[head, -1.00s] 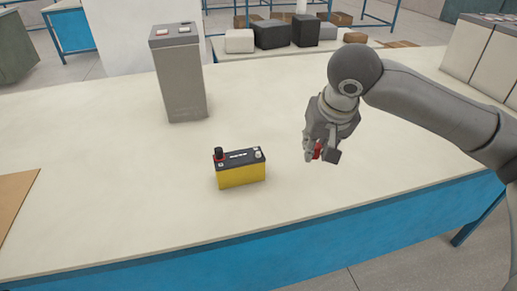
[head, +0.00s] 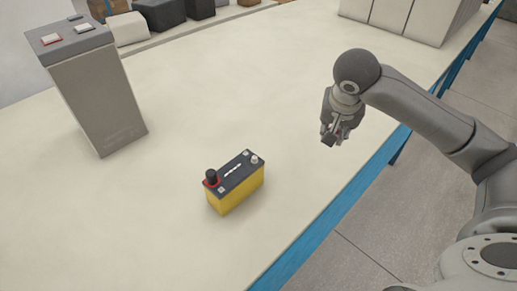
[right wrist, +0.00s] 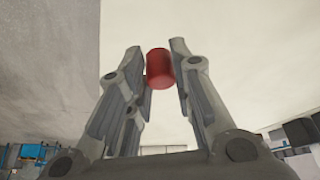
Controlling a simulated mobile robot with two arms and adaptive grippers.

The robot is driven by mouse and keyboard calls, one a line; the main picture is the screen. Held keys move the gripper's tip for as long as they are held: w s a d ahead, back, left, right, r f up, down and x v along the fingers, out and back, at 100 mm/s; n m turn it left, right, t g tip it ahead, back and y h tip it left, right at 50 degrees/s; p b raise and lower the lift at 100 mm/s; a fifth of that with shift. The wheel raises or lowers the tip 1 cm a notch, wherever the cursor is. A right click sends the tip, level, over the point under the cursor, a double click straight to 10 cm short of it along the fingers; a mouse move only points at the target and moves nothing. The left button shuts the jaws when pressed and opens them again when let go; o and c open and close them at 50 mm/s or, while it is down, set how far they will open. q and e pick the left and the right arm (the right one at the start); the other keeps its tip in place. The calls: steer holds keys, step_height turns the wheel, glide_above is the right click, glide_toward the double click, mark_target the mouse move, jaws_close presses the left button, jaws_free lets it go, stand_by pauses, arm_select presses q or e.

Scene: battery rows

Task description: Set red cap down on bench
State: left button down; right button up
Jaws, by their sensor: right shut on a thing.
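The red cap (right wrist: 160,68) shows in the right wrist view as a small red cylinder between the fingertips of my right gripper (right wrist: 162,75). In the head view my right gripper (head: 334,138) is over the bench (head: 290,115), near its right edge, and the cap is mostly hidden by the fingers. The gripper is shut on the cap. I cannot tell how high the cap is above the bench. My left gripper is not in view.
A yellow battery (head: 238,190) with a dark top and a black cap on a red-ringed terminal stands left of my right gripper. A tall grey battery (head: 98,95) stands at the left, and pale grey units (head: 405,15) at the back. The bench between them is clear.

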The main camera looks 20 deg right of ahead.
steer(key=shift+w+f, duration=0.1)
steer(key=shift+w, duration=0.15)
steer(key=w+f, duration=0.1)
steer(key=w, duration=0.2)
glide_toward(301, 139)
steer(key=shift+w+d+f+p, duration=0.3)
steer(key=shift+w+d+f, duration=0.3)
steer(key=shift+d+f, duration=0.1)
steer(key=shift+w+f, duration=0.35)
steer(key=shift+f, duration=0.05)
step_height(301, 139, down, 3)
steer(key=shift+w+f, duration=0.1)
steer(key=shift+f, duration=0.05)
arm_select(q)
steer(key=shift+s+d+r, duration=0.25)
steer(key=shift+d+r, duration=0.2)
